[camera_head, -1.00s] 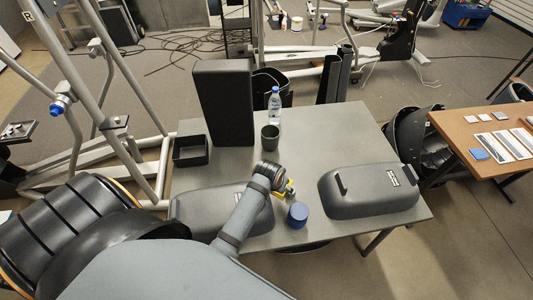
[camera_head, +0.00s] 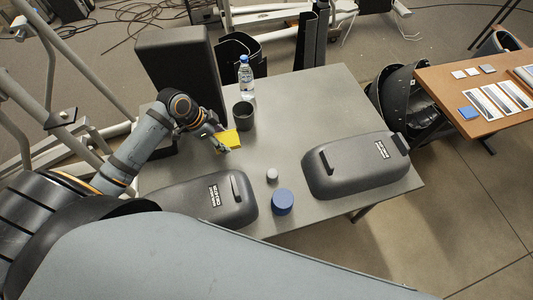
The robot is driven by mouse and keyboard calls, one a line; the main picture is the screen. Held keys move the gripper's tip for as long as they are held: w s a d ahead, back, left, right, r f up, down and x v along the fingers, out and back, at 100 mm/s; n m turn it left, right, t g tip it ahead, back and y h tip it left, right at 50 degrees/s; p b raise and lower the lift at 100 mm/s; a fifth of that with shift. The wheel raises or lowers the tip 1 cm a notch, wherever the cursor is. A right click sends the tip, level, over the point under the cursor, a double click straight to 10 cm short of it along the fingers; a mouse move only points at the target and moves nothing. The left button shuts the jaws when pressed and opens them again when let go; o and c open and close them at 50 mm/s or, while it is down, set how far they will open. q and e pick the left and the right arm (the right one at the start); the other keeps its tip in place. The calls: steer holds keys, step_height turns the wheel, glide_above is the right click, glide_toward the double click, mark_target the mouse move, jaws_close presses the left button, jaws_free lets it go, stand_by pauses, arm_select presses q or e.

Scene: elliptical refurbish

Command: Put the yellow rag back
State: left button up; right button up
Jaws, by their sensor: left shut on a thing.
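My left gripper (camera_head: 220,145) is shut on the yellow rag (camera_head: 230,137), a small bright yellow piece at its fingertips. The rag appears above the grey table (camera_head: 270,148), just in front of the dark cup (camera_head: 243,116); its exact height is hard to tell. My left arm comes in from the left and hides much of the table's left side. My right gripper is not in view.
A clear bottle (camera_head: 246,78) and a tall dark panel (camera_head: 182,68) stand at the back. Two dark covers, left (camera_head: 208,200) and right (camera_head: 355,165), lie in front. A blue round container (camera_head: 282,202) and small grey cylinder (camera_head: 272,175) stand between them.

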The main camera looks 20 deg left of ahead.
arm_select(q)
steer(key=shift+s+r, duration=0.1)
steer(key=shift+r, duration=0.05)
steer(key=shift+d, duration=0.25)
steer(key=p, duration=0.1)
glide_toward(267, 152)
steer(key=shift+w+d+f, duration=0.4)
steer(key=shift+d+f, duration=0.3)
steer(key=shift+f, duration=0.15)
steer(key=shift+w+d+f, duration=0.1)
steer(key=shift+w+f, duration=0.05)
steer(key=shift+f, duration=0.15)
steer(key=x, duration=0.3)
steer(key=shift+f, duration=0.2)
steer(key=shift+a+f, duration=0.2)
steer(key=shift+a, duration=0.05)
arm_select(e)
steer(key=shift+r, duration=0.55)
arm_select(q)
steer(key=shift+s, duration=0.25)
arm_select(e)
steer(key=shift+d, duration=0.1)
